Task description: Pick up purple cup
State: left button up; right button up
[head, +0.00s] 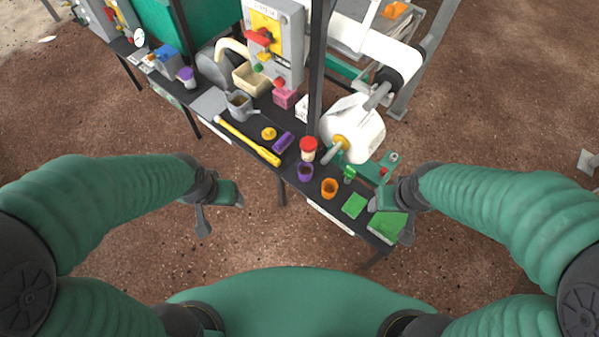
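My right gripper (391,221) is open, over the right end of the table by the green blocks, apart from the purple cup. Whether it touches a block I cannot tell.

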aim_at(305, 170)
jog(key=i+l+u, duration=0.25)
jog(key=l, duration=1)
jog(key=k+l+u, duration=0.1)
jog(key=l+u, duration=0.2)
jog(key=l, duration=0.95)
